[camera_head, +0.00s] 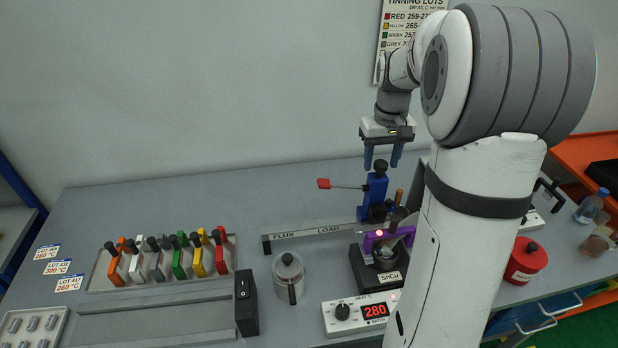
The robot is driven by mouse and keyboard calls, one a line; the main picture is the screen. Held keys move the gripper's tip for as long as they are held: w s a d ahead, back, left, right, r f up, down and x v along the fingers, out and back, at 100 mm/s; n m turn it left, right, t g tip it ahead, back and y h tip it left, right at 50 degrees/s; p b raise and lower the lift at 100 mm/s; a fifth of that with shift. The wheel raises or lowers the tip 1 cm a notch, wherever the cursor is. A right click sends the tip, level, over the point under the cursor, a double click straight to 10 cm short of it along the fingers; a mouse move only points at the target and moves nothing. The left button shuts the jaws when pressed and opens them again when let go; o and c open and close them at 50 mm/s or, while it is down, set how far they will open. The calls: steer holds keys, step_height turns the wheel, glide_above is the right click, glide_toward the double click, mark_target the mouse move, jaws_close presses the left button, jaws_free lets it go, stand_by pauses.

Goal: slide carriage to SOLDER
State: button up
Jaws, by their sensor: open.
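The blue carriage (371,196) stands on the rail (308,234), just right of the LOAD mark; FLUX is marked further left. I see no SOLDER mark; the rail's right part is hidden behind the carriage and my arm. A black knob (380,165) tops the carriage, and a thin lever with a red end (323,184) sticks out left. My gripper (381,166) is open and points down, its fingertips appearing either side of the knob. I cannot tell whether they touch it. A purple part (376,241) shows below the carriage, by the solder pot marked SnCu (389,279).
A heater box (341,319) reads 280. A lidded metal pot (288,273) and a black block (246,303) stand to its left. A tray of coloured-handled tools (101,281) lies further left. A red can (525,262) stands right of my arm. The back left bench is clear.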

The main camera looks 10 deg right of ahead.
steer(key=shift+r+p, duration=1.5)
steer(key=shift+r, duration=0.9)
